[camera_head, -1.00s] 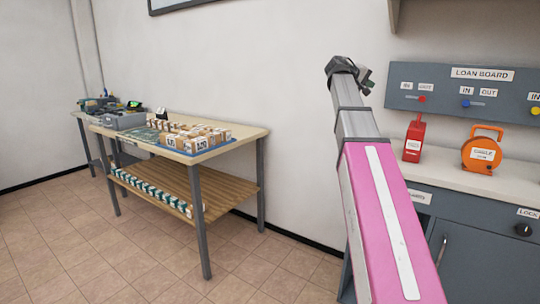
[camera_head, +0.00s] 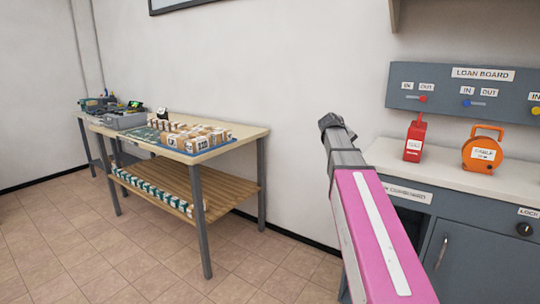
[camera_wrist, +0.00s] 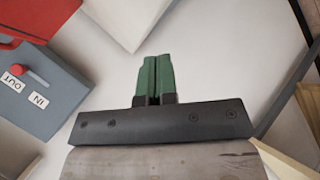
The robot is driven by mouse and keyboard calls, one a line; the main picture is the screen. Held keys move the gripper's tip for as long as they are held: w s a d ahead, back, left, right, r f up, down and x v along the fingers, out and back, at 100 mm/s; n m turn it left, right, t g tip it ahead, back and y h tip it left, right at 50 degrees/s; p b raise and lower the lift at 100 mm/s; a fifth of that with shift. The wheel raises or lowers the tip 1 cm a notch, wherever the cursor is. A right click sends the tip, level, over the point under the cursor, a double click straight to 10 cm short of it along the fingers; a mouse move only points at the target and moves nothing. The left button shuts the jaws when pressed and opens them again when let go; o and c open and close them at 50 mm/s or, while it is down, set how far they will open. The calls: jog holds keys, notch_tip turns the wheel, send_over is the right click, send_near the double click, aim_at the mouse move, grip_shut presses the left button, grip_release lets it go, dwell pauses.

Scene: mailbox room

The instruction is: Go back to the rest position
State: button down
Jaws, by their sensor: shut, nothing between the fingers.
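My gripper (camera_wrist: 155,78) shows in the wrist view with its two green fingers close together and nothing between them. It points at a plain pale wall. In the head view my pink and grey arm rises from the bottom right, and its dark end is in front of the wall, between the wooden table and the counter. The fingers are hidden from the head camera.
The loan board (camera_head: 465,92) hangs above a counter (camera_head: 450,178) with a red box (camera_head: 414,142) and an orange cable reel (camera_head: 482,154). On the left, a wooden table (camera_head: 245,131) holds several small boxes (camera_head: 205,138). The tiled floor (camera_head: 110,255) in front is clear.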

jog(key=s+a+f+g+y, duration=0.1)
jog(key=s+a+f+y, duration=0.2)
jog(key=f, duration=1)
jog(key=s+a+f+m+g+y, duration=0.1)
jog(key=s+a+f, duration=0.5)
jog(key=s+f, duration=0.7)
jog(key=s+a+f+g+y, duration=0.3)
jog(key=s+f, duration=0.6)
jog(key=f, duration=0.4)
jog(key=a+y, duration=0.1)
jog(key=a, duration=0.1)
jog(key=shift+s+a+m+y, duration=0.2)
jog(key=shift+a+m+y, duration=0.1)
jog(key=shift+m, duration=0.1)
jog(key=shift+f, duration=0.1)
